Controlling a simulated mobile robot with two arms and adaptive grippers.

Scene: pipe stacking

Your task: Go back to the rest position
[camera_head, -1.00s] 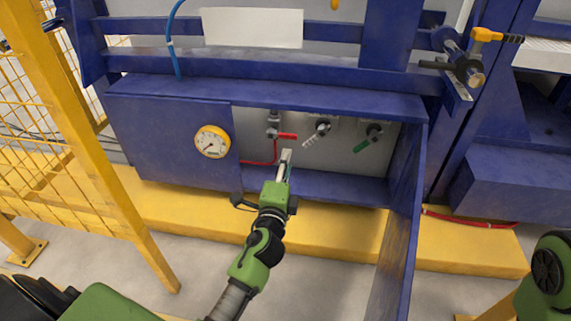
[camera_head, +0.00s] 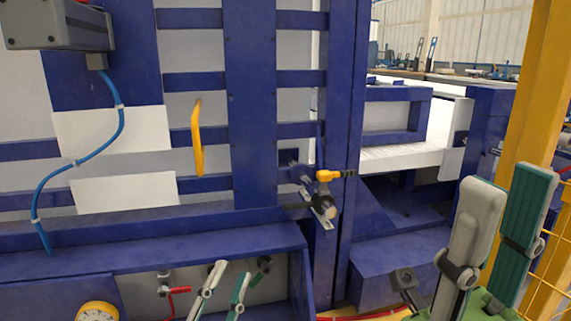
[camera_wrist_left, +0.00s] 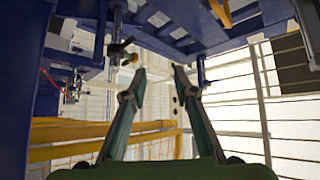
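My left gripper (camera_head: 230,272) is at the bottom of the head view, in front of the open blue cabinet (camera_head: 215,236). Its two fingers stand apart with nothing between them; the left wrist view shows the gripper (camera_wrist_left: 159,70) open and empty. My right gripper (camera_head: 510,180) is raised at the lower right of the head view, its fingers pointing up. They are apart and hold nothing. It is clear of the cabinet, in front of the blue frame.
A yellow post (camera_head: 533,95) and mesh fence stand at the right.

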